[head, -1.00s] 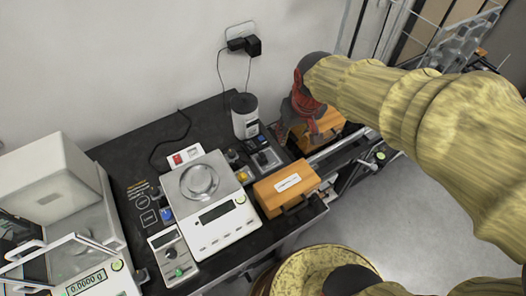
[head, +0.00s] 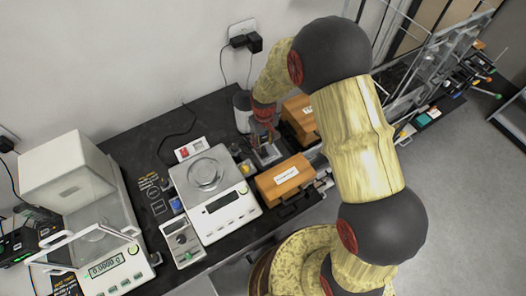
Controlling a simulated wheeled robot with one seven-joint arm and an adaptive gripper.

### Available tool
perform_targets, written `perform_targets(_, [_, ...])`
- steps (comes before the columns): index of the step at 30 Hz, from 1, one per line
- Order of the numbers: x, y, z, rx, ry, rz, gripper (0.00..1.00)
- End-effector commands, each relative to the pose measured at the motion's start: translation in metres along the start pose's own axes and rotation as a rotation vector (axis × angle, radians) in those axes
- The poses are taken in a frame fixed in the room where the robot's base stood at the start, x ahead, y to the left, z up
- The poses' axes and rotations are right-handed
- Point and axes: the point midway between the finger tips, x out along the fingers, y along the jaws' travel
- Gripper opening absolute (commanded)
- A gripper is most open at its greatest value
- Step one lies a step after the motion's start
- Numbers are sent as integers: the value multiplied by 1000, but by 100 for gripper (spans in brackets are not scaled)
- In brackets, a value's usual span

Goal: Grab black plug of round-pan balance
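The round-pan balance (head: 232,212) is white with a round pan (head: 205,174) and stands in the middle of the black table. Two black plugs sit in the white wall outlet; the right one (head: 255,43) is larger than the left one (head: 238,42). Thin cables hang from them toward the table, and I cannot tell which one leads to the balance. My gripper (head: 265,142) is low over the table, right of the balance and beside the grey cylinder (head: 242,110). It is well below the plugs. Its fingers are small and partly blurred into small dark items, so their opening is unclear.
Wooden boxes (head: 284,181) stand right of the balance, close to my arm. A red-switched white block (head: 191,149) and a black cable (head: 181,133) lie behind it. A draft-shield balance (head: 117,254) stands at left.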

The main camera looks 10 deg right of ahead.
Motion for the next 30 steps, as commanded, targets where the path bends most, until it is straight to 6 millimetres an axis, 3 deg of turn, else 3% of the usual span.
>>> perform_targets(15, [56,1,-7,1,0,0,38])
perform_targets(22, [58,1,-7,1,2,0,38])
perform_targets(30, [58,1,-7,1,2,0,23])
